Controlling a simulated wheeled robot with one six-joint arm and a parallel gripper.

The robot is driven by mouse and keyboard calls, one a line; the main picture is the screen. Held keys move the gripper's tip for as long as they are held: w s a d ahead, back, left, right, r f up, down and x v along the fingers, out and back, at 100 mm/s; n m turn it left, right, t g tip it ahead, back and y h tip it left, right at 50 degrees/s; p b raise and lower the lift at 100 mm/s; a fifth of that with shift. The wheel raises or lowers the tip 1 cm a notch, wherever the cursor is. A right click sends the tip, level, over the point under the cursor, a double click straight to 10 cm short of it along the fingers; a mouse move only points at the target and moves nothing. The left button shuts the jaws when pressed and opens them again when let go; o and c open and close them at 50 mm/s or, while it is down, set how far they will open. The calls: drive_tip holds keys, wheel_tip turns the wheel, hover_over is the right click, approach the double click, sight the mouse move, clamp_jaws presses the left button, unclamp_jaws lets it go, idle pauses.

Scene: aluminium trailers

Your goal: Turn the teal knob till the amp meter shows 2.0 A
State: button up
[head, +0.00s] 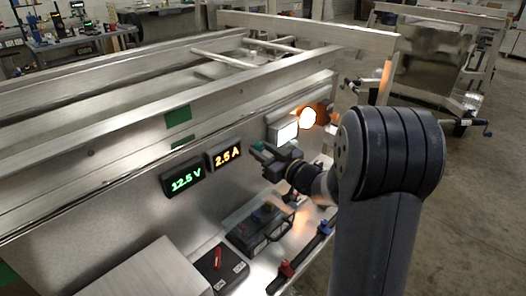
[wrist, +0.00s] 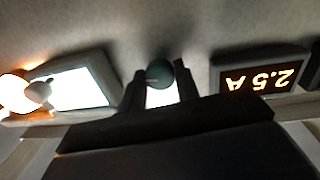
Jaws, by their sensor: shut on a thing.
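The amp meter (head: 224,155) on the trailer's side panel reads 2.5 A in orange digits. It also shows upside down in the wrist view (wrist: 258,79). The teal knob (wrist: 160,73) sits on the panel between the amp meter and a lit white panel. My gripper (wrist: 160,90) is shut on the knob, with one dark finger on each side of it. In the head view my gripper (head: 268,155) reaches the panel just right of the amp meter and largely hides the knob.
A green 12.5 V meter (head: 183,178) is left of the amp meter. A lit white panel (head: 284,132) and a glowing orange lamp (head: 308,117) are to the right. A black case (head: 258,228) and a dark box with a red part (head: 218,268) stand below.

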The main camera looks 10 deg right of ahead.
drive_tip(key=shift+c, duration=1.1)
drive_tip(key=shift+f+b, duration=0.1)
drive_tip(key=shift+b, duration=0.25)
drive_tip(key=n+b, duration=0.3)
drive_tip(key=b, duration=0.1)
drive_tip(key=shift+f+n, duration=0.2)
drive_tip(key=shift+n, duration=0.2)
drive_tip(key=n+b, duration=0.3)
drive_tip(key=b, duration=0.1)
drive_tip(key=shift+n, duration=0.3)
drive_tip(key=shift+r+n+b, duration=0.15)
drive_tip(key=shift+n+b, duration=0.45)
drive_tip(key=shift+n, duration=0.2)
drive_tip(key=shift+y, duration=0.4)
drive_tip(key=o, duration=1)
drive_tip(key=shift+r, duration=0.1)
drive_tip(key=shift+c, duration=0.2)
